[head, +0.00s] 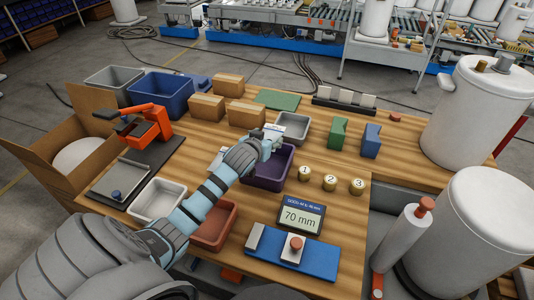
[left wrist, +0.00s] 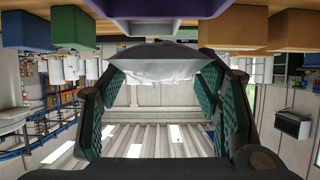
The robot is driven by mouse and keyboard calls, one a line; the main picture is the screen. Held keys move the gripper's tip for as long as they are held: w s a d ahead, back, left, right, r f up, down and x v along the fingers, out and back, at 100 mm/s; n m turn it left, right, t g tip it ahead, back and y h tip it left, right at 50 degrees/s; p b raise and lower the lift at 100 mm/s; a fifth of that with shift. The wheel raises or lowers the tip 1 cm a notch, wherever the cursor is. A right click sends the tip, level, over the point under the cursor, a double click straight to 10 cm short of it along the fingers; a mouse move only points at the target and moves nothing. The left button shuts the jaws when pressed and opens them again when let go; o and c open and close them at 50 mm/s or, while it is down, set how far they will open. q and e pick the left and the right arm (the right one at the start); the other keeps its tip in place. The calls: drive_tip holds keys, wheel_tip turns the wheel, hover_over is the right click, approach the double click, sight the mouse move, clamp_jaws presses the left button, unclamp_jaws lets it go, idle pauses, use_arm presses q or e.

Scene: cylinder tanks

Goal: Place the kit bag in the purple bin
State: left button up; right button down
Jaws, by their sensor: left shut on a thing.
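The purple bin (head: 268,178) stands on the wooden table near its middle, open at the top. My left gripper (head: 267,147) is over the back part of the bin. It is shut on the kit bag (head: 273,133), a small pale bag mostly hidden by the gripper in the head view. In the left wrist view, the kit bag (left wrist: 155,66) shows as a whitish, soft shape between the teal-padded fingers of the left gripper (left wrist: 165,85). The purple bin (left wrist: 140,10) lies at the top edge of that view. My right gripper is not in view.
A grey bin (head: 292,127) stands just behind the purple bin, and a red bin (head: 214,226) stands in front on the left. A display reading 70 mm (head: 300,216) stands in front. Cardboard boxes (head: 246,114) are behind.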

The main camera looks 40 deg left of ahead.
use_arm(q)
wheel_tip(320, 180, down, 4)
drive_tip(key=shift+f+b, duration=0.2)
drive_tip(key=shift+b, duration=0.3)
drive_tip(key=shift+f, duration=0.2)
drive_tip(key=shift+f, duration=0.35)
drive_tip(key=o, duration=1.1)
drive_tip(key=shift+o, duration=0.4)
drive_tip(key=shift+r, duration=0.15)
